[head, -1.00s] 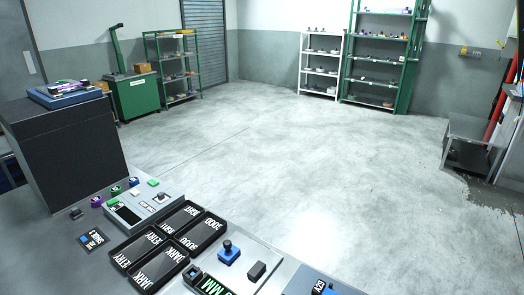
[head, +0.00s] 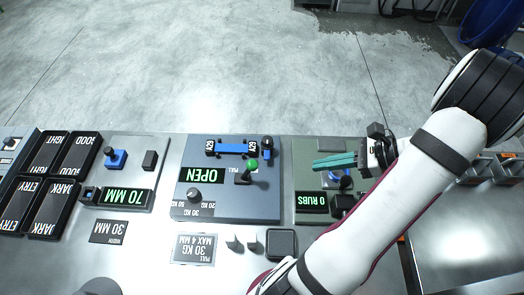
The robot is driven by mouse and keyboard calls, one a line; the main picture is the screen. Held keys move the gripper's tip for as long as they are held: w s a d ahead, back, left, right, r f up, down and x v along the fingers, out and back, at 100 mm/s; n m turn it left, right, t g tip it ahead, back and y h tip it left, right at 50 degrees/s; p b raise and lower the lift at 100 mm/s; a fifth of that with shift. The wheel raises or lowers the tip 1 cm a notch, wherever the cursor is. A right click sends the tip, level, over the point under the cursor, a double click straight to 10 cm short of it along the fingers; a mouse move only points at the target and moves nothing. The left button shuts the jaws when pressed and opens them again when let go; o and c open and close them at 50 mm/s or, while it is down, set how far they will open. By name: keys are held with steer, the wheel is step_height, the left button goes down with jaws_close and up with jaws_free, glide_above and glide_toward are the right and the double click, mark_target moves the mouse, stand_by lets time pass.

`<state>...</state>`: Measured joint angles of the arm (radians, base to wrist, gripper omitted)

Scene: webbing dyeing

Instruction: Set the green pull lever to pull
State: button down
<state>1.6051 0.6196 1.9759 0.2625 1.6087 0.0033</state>
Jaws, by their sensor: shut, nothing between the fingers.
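The green pull lever (head: 251,166) has a round green knob on a dark stem. It stands on a blue-grey panel (head: 235,205) with upside-down lettering, and a small "PULL" label lies by the knob.
A black knob (head: 194,194) and a blue clamp bar (head: 235,148) share the lever's panel. The green panel's display (head: 311,199) reads "0 RUBS". A "70 MM" display (head: 125,196) and black trays (head: 80,152) stand to the left. Open floor lies beyond the bench.

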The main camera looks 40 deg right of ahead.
glide_toward(249, 171)
steer(key=w+f, duration=0.2)
steer(key=f, duration=0.1)
steer(key=shift+w+a, duration=0.2)
steer(key=shift+a, duration=0.1)
steer(key=shift+w+a+r, duration=0.1)
steer(key=shift+w+a, duration=0.05)
steer(key=shift+w, duration=0.1)
